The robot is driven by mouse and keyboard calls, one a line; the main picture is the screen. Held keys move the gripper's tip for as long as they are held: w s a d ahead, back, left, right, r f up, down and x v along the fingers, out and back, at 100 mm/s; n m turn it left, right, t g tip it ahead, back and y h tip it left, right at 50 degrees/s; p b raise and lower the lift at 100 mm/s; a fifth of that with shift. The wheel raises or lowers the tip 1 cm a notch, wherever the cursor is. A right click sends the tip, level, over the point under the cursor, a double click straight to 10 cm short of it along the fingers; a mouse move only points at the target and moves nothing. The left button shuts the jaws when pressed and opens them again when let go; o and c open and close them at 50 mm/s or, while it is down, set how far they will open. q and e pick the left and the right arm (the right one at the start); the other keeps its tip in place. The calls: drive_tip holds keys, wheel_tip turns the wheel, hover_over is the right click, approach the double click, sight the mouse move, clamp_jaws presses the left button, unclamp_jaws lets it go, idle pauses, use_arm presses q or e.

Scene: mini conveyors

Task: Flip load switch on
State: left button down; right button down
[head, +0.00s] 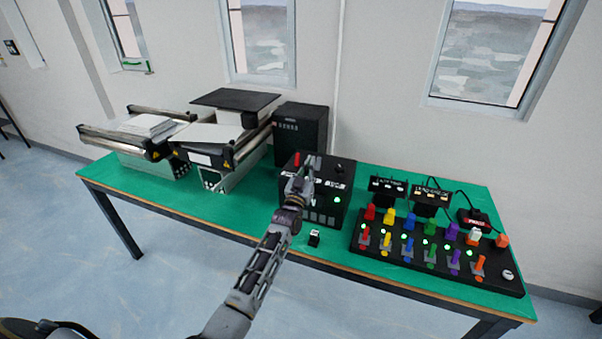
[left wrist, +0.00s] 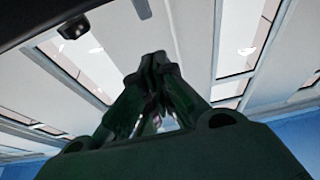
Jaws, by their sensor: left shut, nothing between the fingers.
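A black control box (head: 325,212) stands near the middle of the green table. Its top carries a red switch (head: 296,159) at the left, grey parts (head: 316,162) beside it and a dark knob at the right. A green light glows on its front. The lettering is too small to read, so I cannot tell which part is the load switch. My left gripper (head: 302,174) is shut and empty in front of the box's upper part. It hides part of the box; contact is unclear. The left wrist view shows the closed fingers (left wrist: 157,60) against the ceiling. My right gripper is not in view.
A black panel (head: 372,256) with several coloured switches and green lights stands at the right. Two small labelled black units (head: 388,186) are behind it. Mini conveyors (head: 165,140) and a dark cabinet (head: 302,133) stand at the left. A small black-and-white item (head: 314,238) lies near the front edge.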

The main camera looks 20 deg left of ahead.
use_arm(q)
drive_tip(key=s+r, duration=0.3)
drive_tip(key=s, duration=0.5)
drive_tip(key=shift+s+a+b, duration=0.2)
drive_tip(key=shift+s+b, duration=0.1)
idle(0.3)
idle(0.5)
